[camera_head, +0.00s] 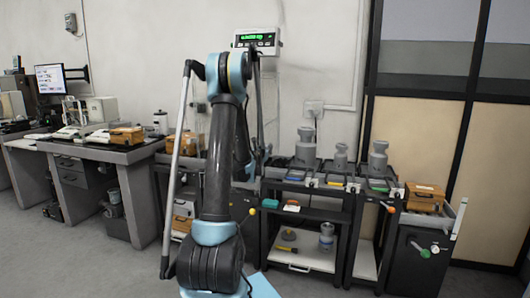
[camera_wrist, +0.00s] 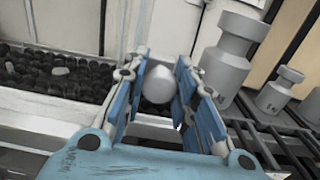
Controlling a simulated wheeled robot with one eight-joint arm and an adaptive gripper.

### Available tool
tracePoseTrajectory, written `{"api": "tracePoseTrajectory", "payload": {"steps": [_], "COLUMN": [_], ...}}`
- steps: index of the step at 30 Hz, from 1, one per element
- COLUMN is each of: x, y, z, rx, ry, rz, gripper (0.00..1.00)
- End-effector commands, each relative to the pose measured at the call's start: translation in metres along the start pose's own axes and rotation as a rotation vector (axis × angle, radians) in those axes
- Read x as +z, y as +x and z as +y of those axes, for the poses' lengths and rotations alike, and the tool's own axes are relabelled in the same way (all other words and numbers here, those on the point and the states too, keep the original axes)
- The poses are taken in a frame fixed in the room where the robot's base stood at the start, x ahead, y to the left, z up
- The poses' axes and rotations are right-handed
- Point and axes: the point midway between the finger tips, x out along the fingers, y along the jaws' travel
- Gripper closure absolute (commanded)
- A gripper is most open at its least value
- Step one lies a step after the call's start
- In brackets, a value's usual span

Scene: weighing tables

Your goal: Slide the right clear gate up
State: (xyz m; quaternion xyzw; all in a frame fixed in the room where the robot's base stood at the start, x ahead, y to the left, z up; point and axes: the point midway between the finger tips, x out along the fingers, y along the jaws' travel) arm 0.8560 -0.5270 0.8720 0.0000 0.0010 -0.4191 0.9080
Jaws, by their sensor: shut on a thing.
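In the wrist view, the two blue-padded fingers of my gripper (camera_wrist: 160,90) are closed around a pale rounded knob (camera_wrist: 158,84). The knob sits between the pads, with its lower part hidden by the gripper. I cannot clearly make out the clear gate or how the knob joins it. White upright posts and rails stand just behind the fingers. In the head view, my arm covers the place where my gripper works, so the gripper and knob are hidden there.
Grey metal weights (camera_wrist: 228,58) stand on a slatted rack close to the right of my fingers. A dark bed of round pieces (camera_wrist: 50,75) lies left. In the head view, an orange box (camera_head: 424,197) and a lit green display (camera_head: 257,38) show.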

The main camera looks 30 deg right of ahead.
Motion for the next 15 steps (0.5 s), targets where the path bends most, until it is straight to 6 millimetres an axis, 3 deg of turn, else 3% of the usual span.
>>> {"api": "tracePoseTrajectory", "payload": {"steps": [8, 15], "x": [0.018, 0.065], "y": [-0.001, -0.001], "z": [0.001, 0.001], "rx": [0.002, 0.002], "ry": [0.0, 0.0], "rz": [0.0, 0.0], "gripper": [1.0, 1.0]}}
